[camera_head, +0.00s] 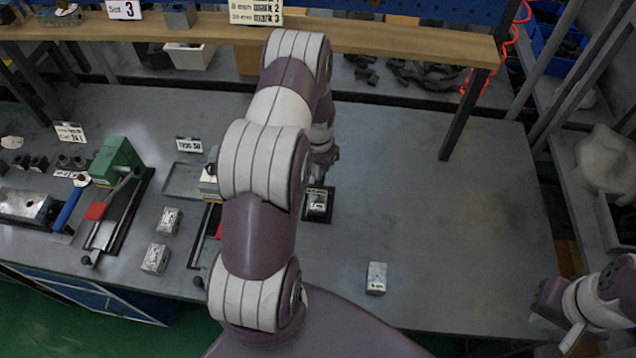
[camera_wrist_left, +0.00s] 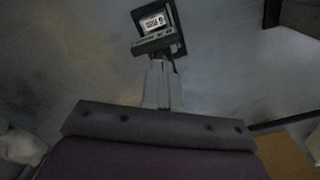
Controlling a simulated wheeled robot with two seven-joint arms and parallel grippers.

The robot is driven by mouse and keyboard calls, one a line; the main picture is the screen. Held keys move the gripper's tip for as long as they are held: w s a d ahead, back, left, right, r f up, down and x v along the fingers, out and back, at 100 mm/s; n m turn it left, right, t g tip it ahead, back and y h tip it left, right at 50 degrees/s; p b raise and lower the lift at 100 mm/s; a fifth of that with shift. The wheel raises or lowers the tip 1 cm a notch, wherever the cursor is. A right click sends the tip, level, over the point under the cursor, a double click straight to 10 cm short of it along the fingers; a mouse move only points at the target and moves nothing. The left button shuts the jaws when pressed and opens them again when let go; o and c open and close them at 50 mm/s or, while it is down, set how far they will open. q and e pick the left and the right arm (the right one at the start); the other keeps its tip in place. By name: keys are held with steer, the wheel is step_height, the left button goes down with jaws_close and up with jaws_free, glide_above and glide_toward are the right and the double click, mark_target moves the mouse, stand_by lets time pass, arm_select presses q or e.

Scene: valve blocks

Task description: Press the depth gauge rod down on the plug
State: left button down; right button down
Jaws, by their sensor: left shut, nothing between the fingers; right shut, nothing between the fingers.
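A dark square stand (camera_head: 318,215) is on the bench just right of my left arm. A small grey block with a white label (camera_head: 317,201) sits in it; the labelled block also shows in the left wrist view (camera_wrist_left: 154,23). A dark lettered bar (camera_wrist_left: 154,42) crosses in front of the block there; I take this for the depth gauge. Its rod and the plug cannot be made out. My left gripper (camera_wrist_left: 158,64) is shut and empty, its tips close below the bar; I cannot tell if they touch. My right gripper (camera_head: 545,300) is shut and empty at the lower right.
Labelled metal blocks (camera_head: 155,258) lie at the left, and one block (camera_head: 376,277) lies alone near the front edge. A green press (camera_head: 117,158) stands at the left. A shelf post (camera_head: 465,115) rises at the back right. The bench's right part is clear.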

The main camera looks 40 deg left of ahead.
arm_select(q)
steer(key=shift+f+b, duration=0.3)
steer(key=shift+f, duration=0.15)
steer(key=shift+r, duration=0.1)
stand_by(1.1)
steer(key=shift+r+p, duration=1.1)
steer(key=shift+r, duration=0.3)
